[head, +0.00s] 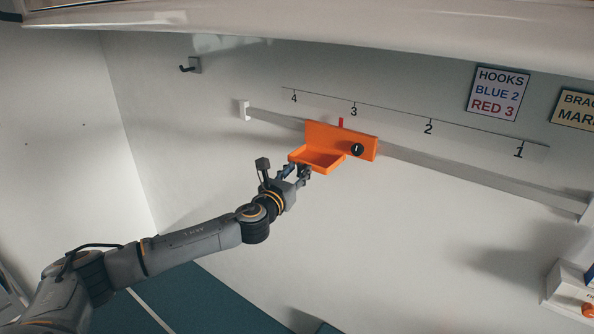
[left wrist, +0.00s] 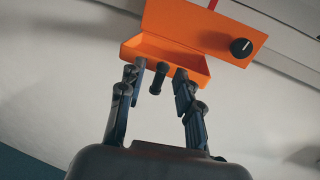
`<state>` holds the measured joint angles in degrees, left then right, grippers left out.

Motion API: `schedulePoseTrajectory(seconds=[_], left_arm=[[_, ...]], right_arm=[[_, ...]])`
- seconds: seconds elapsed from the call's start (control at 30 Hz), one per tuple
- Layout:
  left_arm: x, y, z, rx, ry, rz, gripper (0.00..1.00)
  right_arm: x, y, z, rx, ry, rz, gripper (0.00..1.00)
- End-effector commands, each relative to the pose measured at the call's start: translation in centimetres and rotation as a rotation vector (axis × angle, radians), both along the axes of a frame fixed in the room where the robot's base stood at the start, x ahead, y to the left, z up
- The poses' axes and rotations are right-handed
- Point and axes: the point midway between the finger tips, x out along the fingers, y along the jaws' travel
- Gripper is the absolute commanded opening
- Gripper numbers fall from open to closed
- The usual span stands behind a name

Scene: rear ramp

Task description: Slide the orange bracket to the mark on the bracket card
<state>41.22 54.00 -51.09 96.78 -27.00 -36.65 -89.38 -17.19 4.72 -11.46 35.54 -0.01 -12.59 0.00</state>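The orange bracket (head: 328,138), a plate with a shallow tray, sits on the grey wall rail. Its red pointer (head: 341,122) is close to the 3 on the scale. A black knob (head: 357,149) is on its right part. My left gripper (head: 297,173) is under the tray. In the left wrist view its fingers stand apart, either side of a short black peg (left wrist: 157,78) below the bracket (left wrist: 185,40), with gaps showing. The bracket card (head: 576,108) is cut off by the right edge, so its mark number is hidden. My right gripper is out of view.
The rail (head: 450,173) runs clear to the right of the bracket, with end stops (head: 244,110) at left and far right. The scale (head: 390,111) above reads 4 to 1. A hook (head: 191,66) is upper left; a hooks card (head: 497,93) hangs right. A white box (head: 568,290) is lower right.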

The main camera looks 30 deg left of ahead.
Motion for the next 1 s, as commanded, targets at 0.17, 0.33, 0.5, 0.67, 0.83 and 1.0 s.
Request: schedulePoseTrajectory(seconds=[0.17,0.33,0.5,0.67,0.83,1.0], left_arm=[[0.0,0.0,0.0,0.0,0.0,0.0,0.34],[0.0,0.0,0.0,0.0,0.0,0.0,0.06],[0.0,0.0,0.0,0.0,0.0,0.001,0.0],[0.0,-0.1,0.0,-0.001,0.0,0.0,0.0],[-0.3,-2.2,0.3,-0.002,0.001,-0.003,0.0],[-0.4,-2.5,0.0,0.0,0.001,0.0,0.0]], right_arm=[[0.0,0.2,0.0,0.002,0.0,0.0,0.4],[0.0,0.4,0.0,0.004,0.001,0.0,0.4],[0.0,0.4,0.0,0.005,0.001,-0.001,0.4],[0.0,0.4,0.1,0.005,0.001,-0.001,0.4],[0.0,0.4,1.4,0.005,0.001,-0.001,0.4],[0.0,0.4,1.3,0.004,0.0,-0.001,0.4]])
